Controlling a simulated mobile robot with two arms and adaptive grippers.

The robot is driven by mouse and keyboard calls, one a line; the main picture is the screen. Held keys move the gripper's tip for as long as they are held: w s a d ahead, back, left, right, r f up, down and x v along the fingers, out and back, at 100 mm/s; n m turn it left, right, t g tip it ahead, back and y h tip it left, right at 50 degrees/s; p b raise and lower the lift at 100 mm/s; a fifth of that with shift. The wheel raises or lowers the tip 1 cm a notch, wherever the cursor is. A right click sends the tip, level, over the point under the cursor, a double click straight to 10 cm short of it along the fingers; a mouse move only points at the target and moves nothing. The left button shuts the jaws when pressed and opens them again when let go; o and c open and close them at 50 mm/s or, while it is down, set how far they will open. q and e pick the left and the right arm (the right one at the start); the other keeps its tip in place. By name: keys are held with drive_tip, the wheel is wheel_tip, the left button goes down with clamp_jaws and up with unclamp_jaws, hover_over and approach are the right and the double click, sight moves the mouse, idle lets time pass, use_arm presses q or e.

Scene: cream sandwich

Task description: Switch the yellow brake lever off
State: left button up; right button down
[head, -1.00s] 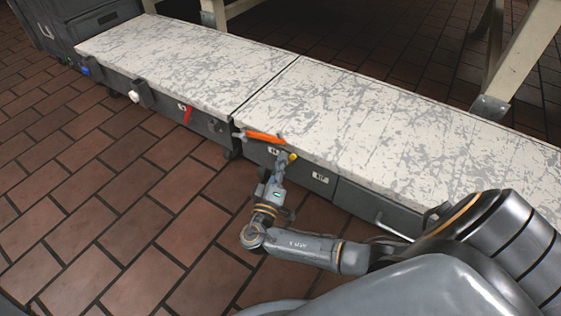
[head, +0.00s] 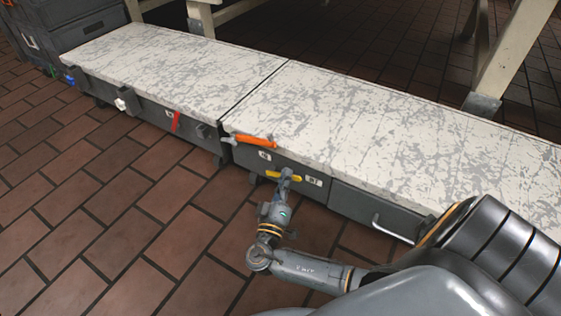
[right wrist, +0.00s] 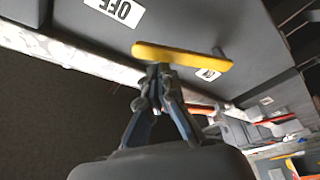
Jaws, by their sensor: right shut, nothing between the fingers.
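The yellow brake lever (head: 271,177) is on the dark front of the near bench section. It lies roughly level, parallel to the bench edge. In the right wrist view the yellow bar (right wrist: 180,56) stretches across above the fingers, below an upside-down OFF label (right wrist: 115,11). My right gripper (head: 286,171) is at the lever, overlapping it in the head view. Its fingertips (right wrist: 158,72) are shut with nothing between them, close under the bar's left half; I cannot tell whether they touch it. My left gripper is out of view.
An orange-handled lever (head: 250,140) sits at the bench edge just above. A red lever (head: 176,121) and a white knob (head: 122,104) are on the farther section. A metal handle (head: 388,229) sticks out to the right. The brick floor in front is clear.

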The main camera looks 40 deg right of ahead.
drive_tip(key=f+b, duration=0.1)
drive_tip(key=s+f+b, duration=0.1)
drive_tip(key=f, duration=0.1)
drive_tip(key=shift+s+d, duration=0.1)
drive_tip(key=shift+d, duration=0.1)
drive_tip(key=shift+f, duration=0.15)
drive_tip(key=shift+s+f, duration=0.1)
drive_tip(key=shift+f, duration=0.05)
idle(0.4)
wheel_tip(320, 180, up, 11)
drive_tip(key=shift+w, duration=0.2)
idle(0.4)
drive_tip(key=shift+a+f, duration=0.1)
idle(0.4)
